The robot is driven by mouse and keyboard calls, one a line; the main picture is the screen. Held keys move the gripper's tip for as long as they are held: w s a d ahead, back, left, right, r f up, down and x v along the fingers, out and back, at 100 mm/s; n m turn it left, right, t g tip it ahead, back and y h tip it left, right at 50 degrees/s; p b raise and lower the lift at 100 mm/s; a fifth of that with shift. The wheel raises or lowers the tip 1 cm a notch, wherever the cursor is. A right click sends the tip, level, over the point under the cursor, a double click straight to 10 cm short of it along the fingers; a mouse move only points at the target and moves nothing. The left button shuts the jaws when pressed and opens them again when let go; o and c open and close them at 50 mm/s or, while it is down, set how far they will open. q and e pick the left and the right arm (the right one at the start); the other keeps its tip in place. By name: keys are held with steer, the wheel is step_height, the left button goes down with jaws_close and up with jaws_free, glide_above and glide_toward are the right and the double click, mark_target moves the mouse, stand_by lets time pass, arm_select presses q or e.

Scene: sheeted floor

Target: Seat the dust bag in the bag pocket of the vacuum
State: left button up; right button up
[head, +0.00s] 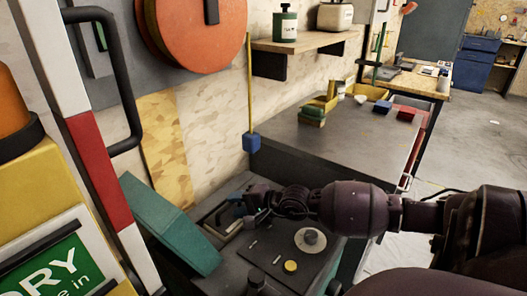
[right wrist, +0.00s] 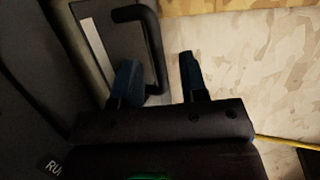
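A dark machine that looks like the vacuum (head: 262,262) stands low in the head view, with a teal lid (head: 165,222) tilted up at its left. A recessed opening (head: 214,222) shows beside the lid; I cannot tell if it is the bag pocket. My right gripper (head: 238,209) is over this opening, coming in from the right. In the right wrist view its two blue fingers (right wrist: 160,82) stand apart, with no object clearly held. A black handle (right wrist: 152,45) shows behind and between them. I cannot make out a dust bag. My left gripper is not in view.
The machine's top carries a round grey dial (head: 310,240) and a yellow button (head: 290,266). A dark bench (head: 340,140) stands behind, holding small boxes. A striped post (head: 95,165) and a yellow sign stand close at left. Open floor shows at far right.

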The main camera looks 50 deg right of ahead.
steer(key=p+v, duration=0.1)
steer(key=v, duration=0.7)
steer(key=shift+s+d+r, duration=0.1)
steer(key=shift+s+r, duration=0.1)
steer(key=shift+s, duration=0.3)
steer(key=shift+d, duration=0.1)
